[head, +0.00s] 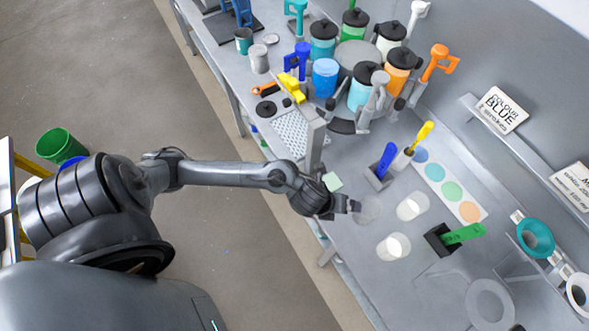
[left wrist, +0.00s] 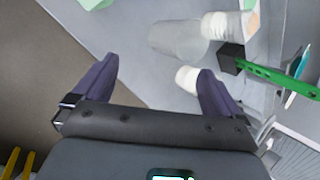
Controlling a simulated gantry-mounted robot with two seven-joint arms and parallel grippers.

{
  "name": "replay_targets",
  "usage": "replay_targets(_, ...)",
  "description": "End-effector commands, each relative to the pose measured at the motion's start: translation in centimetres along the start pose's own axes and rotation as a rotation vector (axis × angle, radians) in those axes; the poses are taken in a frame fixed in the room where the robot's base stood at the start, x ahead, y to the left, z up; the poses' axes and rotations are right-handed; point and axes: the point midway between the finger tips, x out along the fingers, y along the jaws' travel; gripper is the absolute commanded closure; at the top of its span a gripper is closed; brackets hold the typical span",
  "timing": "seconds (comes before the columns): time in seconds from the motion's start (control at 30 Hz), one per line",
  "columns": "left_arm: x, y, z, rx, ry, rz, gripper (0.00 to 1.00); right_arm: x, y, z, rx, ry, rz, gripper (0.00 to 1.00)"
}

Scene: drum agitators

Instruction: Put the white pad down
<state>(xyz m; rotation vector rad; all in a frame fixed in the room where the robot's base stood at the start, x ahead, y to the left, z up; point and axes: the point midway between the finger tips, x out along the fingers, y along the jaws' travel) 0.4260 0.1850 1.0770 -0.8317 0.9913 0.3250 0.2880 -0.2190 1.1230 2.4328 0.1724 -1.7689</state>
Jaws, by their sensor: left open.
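A pale, faintly green-white square pad (head: 333,181) lies on the bench near its front edge; it is the only thing I see that could be the white pad. Part of it also shows at the top left of the left wrist view (left wrist: 94,4). My left gripper (head: 350,206) is just beside it, towards the cups. In the left wrist view its two fingers (left wrist: 156,68) are spread apart with nothing held between them. Whether the pad touches the bench all over is too small to tell. My right gripper is not in view.
A clear cup (head: 366,210) stands close to my left gripper, with two white-filled cups (head: 412,207) (head: 393,246) beyond. A black holder with a green tool (head: 464,235) stands to the right. Lidded jars (head: 397,72) crowd the back. A grey post (head: 315,146) rises near the pad.

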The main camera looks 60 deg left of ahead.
Motion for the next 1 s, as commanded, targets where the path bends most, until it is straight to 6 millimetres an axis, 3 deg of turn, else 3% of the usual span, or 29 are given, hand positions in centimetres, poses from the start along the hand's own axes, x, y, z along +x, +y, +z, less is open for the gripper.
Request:
replay_targets(0.03, -1.3, -0.8, -1.8, -0.240, 0.003, -0.016, 0.01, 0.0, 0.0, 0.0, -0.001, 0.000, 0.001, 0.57)
replay_targets(0.17, -4.7, -0.1, -3.0, -0.898, -0.033, 0.014, 0.01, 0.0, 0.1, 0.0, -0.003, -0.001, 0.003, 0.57)
replay_targets(0.3, -8.0, 3.1, -3.5, -1.509, -0.094, 0.108, 0.01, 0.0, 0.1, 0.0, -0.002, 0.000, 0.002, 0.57)
replay_targets(0.4, -9.8, 5.6, -4.0, -1.824, -0.146, 0.176, 0.01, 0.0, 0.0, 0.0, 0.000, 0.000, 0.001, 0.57)
replay_targets(0.6, -11.6, 8.1, -4.6, -2.114, -0.213, 0.248, 0.01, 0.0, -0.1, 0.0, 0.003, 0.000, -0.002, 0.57)
replay_targets(1.0, -12.2, 7.9, -4.4, -2.130, -0.217, 0.251, 0.01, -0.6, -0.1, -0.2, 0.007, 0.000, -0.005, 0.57)
